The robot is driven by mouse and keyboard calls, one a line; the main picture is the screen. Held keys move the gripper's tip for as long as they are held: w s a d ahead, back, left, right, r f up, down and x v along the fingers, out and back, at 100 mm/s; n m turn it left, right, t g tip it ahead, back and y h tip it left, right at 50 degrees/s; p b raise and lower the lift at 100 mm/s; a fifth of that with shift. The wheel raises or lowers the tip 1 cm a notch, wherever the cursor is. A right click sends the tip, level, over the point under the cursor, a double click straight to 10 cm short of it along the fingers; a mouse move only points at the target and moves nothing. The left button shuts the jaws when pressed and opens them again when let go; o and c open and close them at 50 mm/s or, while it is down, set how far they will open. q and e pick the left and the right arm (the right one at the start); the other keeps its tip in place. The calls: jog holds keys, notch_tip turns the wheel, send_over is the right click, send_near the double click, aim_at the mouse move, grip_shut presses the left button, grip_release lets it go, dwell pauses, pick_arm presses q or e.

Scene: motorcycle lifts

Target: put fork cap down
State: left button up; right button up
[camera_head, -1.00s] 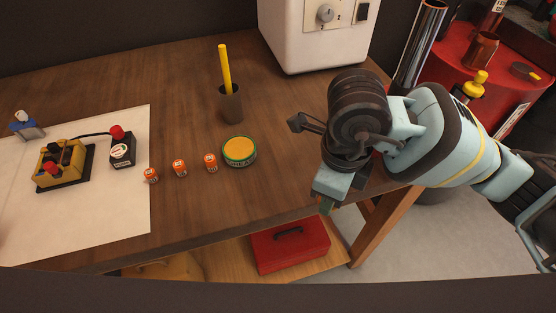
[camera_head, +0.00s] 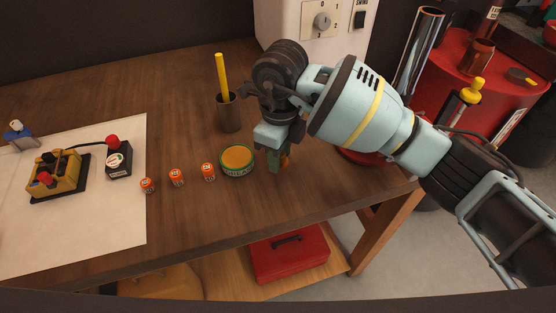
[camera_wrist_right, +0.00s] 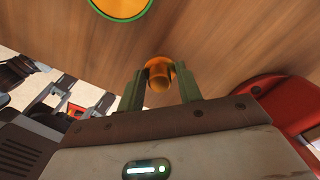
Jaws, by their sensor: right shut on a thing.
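The fork cap (camera_wrist_right: 159,74) is a small orange-brown round piece between the fingers of my right gripper (camera_wrist_right: 160,88) in the right wrist view. In the head view my right gripper (camera_head: 279,160) points down over the wooden bench, just right of the yellow-topped green tin. Only a sliver of the orange cap (camera_head: 285,160) shows there beside the fingers. The gripper is shut on the cap. I cannot tell whether the cap touches the bench top. My left gripper is not in view.
The green tin (camera_head: 237,161), several small orange cans (camera_head: 177,177) and a cup with a yellow stick (camera_head: 229,113) stand on the bench (camera_head: 180,120). A white sheet (camera_head: 80,220) lies left. A white machine (camera_head: 310,25) stands behind. Bare wood lies in front of the gripper.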

jog(key=shift+w+a, duration=0.15)
jog(key=shift+f, duration=0.4)
notch_tip(320, 180, down, 3)
jog(key=shift+w+r, duration=0.1)
jog(key=shift+r, duration=0.05)
jog(key=o, duration=1.1)
